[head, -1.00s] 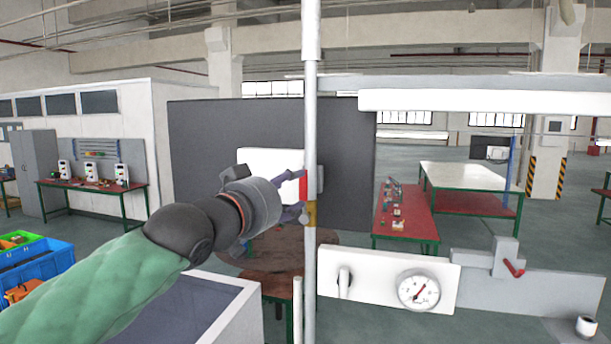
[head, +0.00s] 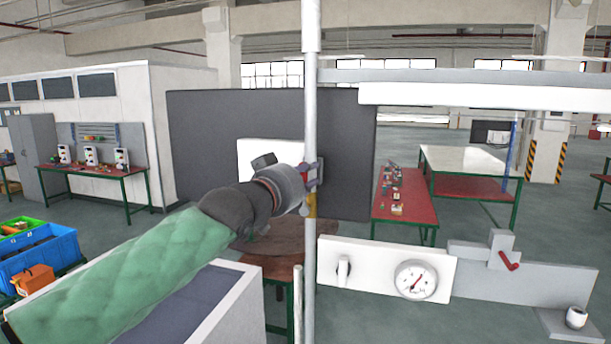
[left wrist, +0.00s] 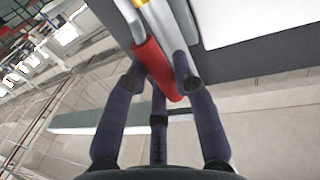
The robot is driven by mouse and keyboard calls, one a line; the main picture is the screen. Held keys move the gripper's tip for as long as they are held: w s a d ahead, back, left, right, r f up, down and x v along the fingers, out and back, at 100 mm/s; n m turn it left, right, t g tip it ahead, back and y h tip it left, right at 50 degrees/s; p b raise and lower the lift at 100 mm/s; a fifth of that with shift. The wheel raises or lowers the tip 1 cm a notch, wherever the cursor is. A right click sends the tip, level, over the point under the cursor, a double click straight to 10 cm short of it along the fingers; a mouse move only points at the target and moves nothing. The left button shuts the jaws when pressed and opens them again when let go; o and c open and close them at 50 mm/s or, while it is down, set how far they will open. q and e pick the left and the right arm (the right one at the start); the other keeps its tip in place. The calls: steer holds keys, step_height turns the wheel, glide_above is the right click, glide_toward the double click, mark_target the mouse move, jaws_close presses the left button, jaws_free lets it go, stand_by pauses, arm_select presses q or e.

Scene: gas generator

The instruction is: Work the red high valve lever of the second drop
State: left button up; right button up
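A red valve lever (head: 304,177) sits on a vertical grey pipe (head: 311,110), just above a brass-coloured fitting (head: 310,205). My left gripper (head: 313,173) is at the lever, beside the pipe. In the left wrist view the red lever (left wrist: 156,70) lies between the converging dark fingers (left wrist: 160,78). The fingers look bent in and closed around it, with a narrow gap at one fingertip. Part of the lever is hidden behind the fingers. My right gripper is not in view.
A white panel with a pressure gauge (head: 415,280) and a small handle (head: 343,268) is right of the pipe. Another red lever (head: 508,261) is farther right. A dark board (head: 345,150) stands behind the pipe. A round brown table (head: 290,240) is below.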

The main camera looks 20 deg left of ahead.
arm_select(q)
steer(key=shift+d, duration=0.15)
jaws_close()
steer(key=d+f+m+g+y+b, duration=0.1)
steer(key=d+f+m+y+b, duration=0.2)
steer(key=m, duration=1.2)
steer(key=shift+d+f+m+g+b, duration=0.4)
steer(key=shift+d+f+b, duration=1.6)
steer(key=shift+f, duration=0.85)
steer(key=shift+s+d+f, duration=0.1)
steer(key=shift+d, duration=0.05)
steer(key=o, duration=1)
jaws_free()
steer(key=s, duration=0.4)
steer(key=s+r, duration=0.1)
steer(key=s, duration=0.3)
steer(key=s+r, duration=0.1)
steer(key=s, duration=0.2)
steer(key=shift+s+r, duration=0.2)
steer(key=shift+s, duration=0.2)
